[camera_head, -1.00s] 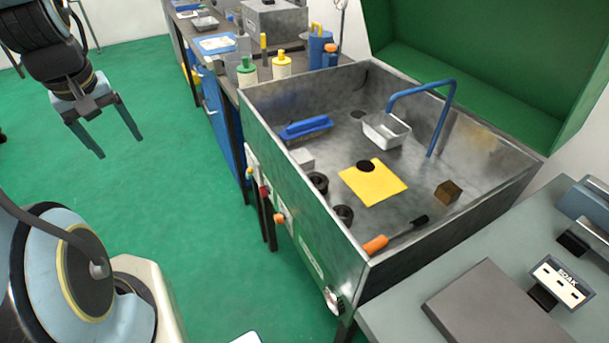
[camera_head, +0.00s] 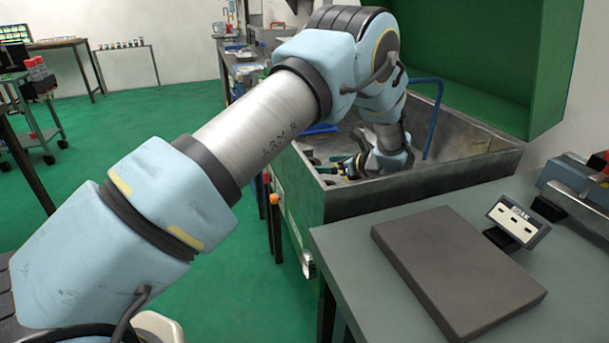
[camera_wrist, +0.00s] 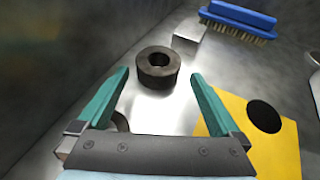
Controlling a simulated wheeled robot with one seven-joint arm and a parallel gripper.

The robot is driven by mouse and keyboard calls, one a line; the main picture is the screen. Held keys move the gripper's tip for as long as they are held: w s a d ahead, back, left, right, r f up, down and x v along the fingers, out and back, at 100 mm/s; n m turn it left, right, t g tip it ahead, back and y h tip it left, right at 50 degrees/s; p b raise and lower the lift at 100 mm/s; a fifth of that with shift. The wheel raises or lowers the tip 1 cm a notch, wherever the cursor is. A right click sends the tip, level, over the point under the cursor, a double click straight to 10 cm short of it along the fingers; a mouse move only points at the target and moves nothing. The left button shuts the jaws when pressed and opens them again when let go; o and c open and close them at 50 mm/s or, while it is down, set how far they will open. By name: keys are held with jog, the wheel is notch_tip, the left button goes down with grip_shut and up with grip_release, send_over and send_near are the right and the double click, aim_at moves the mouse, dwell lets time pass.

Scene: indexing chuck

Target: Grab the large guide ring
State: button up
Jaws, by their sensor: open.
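A dark guide ring (camera_wrist: 157,66) with a round hole lies on the metal floor of the sink in the wrist view. My gripper (camera_wrist: 159,75) is open, and its two teal fingers point at this ring from either side, with nothing held. The ring appears ahead of the fingertips; I cannot tell the exact gap. A second dark round part (camera_wrist: 122,121) is mostly hidden behind the left finger and the gripper body, so I cannot compare sizes. In the head view my gripper (camera_head: 330,169) is down inside the sink, and the rings are hidden.
A pale metal block (camera_wrist: 189,34) sits just beyond the ring, with a blue brush (camera_wrist: 238,16) behind it. A yellow sheet (camera_wrist: 283,143) with a black disc (camera_wrist: 264,116) lies to the right. The sink wall (camera_wrist: 50,75) rises on the left. A blue spout (camera_head: 435,110) arches over the sink.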

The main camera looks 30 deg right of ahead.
jog(key=shift+s+a+f, duration=0.1)
jog(key=shift+f, duration=0.25)
jog(key=shift+p+x, duration=1.55)
jog(key=shift+x, duration=1.95)
jog(key=shift+r, duration=0.1)
grip_shut()
jog(key=shift+r, duration=0.1)
